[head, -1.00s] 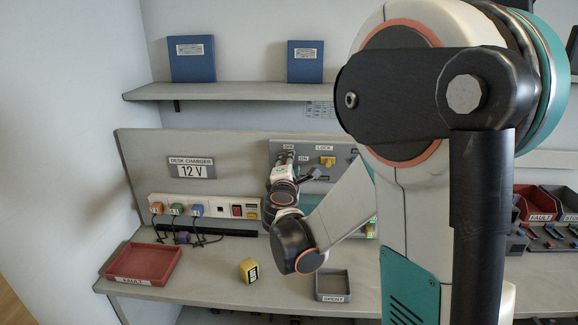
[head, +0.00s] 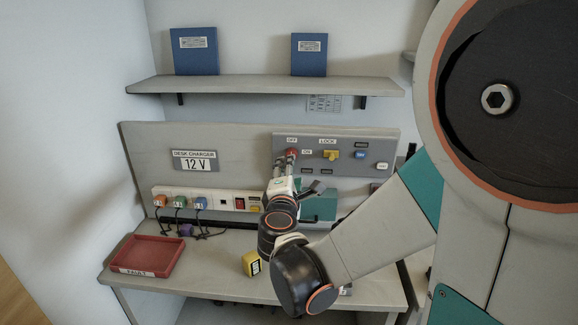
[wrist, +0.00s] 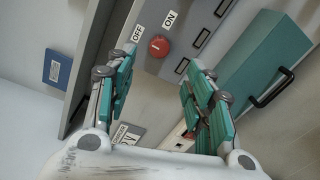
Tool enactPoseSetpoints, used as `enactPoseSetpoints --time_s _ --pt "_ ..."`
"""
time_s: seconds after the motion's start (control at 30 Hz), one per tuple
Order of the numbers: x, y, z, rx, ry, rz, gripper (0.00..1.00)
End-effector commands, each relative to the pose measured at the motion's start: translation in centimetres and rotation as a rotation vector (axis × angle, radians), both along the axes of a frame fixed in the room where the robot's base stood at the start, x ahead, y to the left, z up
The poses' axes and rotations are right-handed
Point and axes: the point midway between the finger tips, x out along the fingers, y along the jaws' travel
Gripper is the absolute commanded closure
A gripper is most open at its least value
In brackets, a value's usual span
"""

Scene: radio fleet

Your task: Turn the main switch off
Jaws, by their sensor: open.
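The main switch is a red round knob (wrist: 159,46) on the grey panel (head: 345,168), between the OFF and ON labels. In the head view the red knob (head: 292,152) shows just beyond my fingertips. My gripper (wrist: 155,80) is open and empty, its two teal-padded fingers apart and pointing at the panel. In the wrist view the knob lies ahead of the gap between the fingers, and I see no contact. In the head view my gripper (head: 284,168) is small and partly merges with the knob. I cannot tell which way the knob is set.
A yellow LOCK knob (head: 331,155) and a blue button (head: 360,155) sit right of the switch. A teal box with a black handle (wrist: 256,70) projects below the panel. A charger strip (head: 225,201), red tray (head: 147,257) and yellow block (head: 251,264) are lower left.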

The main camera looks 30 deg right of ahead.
Motion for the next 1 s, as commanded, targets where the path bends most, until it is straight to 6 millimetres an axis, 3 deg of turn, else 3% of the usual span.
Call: enactPoseSetpoints --time_s 0.2,0.77,1.0 --pt "-1.6 1.1 0.1 0.0 0.0 0.001 0.52" --pt "-2.0 1.2 0.1 0.015 -0.001 -0.003 0.52" --pt "-4.8 0.7 -0.6 0.302 -0.017 -0.068 0.52"
